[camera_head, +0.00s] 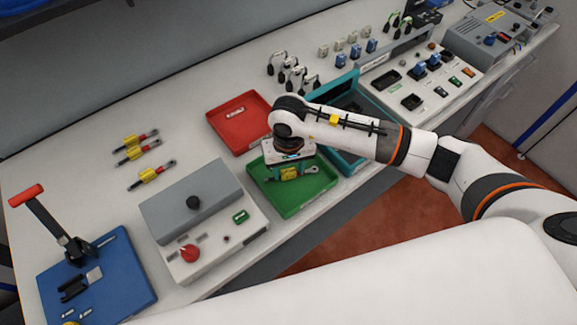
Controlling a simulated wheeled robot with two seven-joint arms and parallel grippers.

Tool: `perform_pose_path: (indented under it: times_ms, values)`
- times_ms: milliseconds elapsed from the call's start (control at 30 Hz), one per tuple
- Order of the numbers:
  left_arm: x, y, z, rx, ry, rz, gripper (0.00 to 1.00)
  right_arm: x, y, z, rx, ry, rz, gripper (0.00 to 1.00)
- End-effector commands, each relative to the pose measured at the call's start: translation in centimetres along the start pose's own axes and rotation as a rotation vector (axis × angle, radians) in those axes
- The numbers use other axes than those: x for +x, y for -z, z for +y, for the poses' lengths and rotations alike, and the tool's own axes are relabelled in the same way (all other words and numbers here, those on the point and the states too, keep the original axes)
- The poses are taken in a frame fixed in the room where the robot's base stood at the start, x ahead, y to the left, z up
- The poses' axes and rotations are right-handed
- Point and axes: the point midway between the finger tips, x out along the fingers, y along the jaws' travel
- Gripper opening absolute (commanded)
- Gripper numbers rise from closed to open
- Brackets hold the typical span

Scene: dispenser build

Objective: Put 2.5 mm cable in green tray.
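The green tray (297,205) lies near the front edge of the bench. My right gripper (288,166) points down over it. A short cable with a yellow sleeve (289,174) and a metal lug at its right end shows directly below the gripper, inside the tray's outline. The fingers are mostly hidden by the gripper body, so I cannot tell whether they grip the cable or whether it rests on the tray floor. Three similar cables (137,152) with yellow and red parts lie on the bench at left. Cable sizes are not readable. My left gripper is not in view.
A red tray (232,112) is behind the green one, and a teal tray (343,160) is to its right, partly behind my arm. A grey box with a red knob (197,222) stands at left. A blue-based lever press (118,283) is at front left.

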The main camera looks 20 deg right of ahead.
Motion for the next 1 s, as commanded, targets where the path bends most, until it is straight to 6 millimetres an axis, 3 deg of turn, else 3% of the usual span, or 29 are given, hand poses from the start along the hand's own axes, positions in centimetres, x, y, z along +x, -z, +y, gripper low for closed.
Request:
perform_pose_path:
  times_ms: [400, 467, 800, 1000]
  values:
    - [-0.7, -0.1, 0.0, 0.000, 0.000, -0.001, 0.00, -0.6, 0.0, 0.0, 0.001, 0.000, 0.001, 0.56]
    - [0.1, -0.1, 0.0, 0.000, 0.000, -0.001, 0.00, -1.0, -0.2, 0.0, 0.000, -0.002, -0.004, 0.56]
    - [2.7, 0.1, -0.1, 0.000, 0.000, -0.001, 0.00, -8.1, -0.2, 0.0, 0.000, -0.001, -0.007, 0.56]
    - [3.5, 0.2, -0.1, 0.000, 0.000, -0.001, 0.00, -11.2, -0.1, 0.0, 0.000, -0.001, -0.003, 0.56]
